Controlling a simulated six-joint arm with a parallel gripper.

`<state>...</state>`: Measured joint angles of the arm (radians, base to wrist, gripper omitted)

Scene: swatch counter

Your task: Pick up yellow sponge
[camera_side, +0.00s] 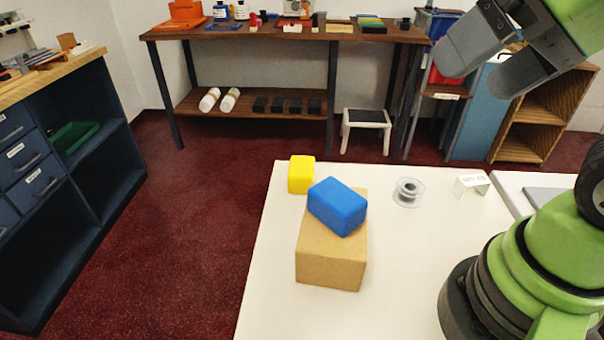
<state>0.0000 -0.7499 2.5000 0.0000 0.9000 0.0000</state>
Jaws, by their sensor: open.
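The yellow sponge (301,174) is a small block near the back left corner of the white table. A blue sponge-like block (337,206) lies on top of a brown cardboard-coloured box (331,258), just right of and in front of the yellow sponge. My gripper (476,72) is at the upper right, raised well above the table and far to the right of the yellow sponge. Its two grey fingers are apart with nothing between them. The yellow sponge shows nearly whole; the blue block is very close to its lower right side, and I cannot tell if they touch.
A grey spool (408,192) and a small white folded card (472,185) stand right of the box on the white table (400,270). The table's middle is clear. Behind are a wooden workbench (290,33) and a step stool (366,118); a blue cabinet (100,110) stands left.

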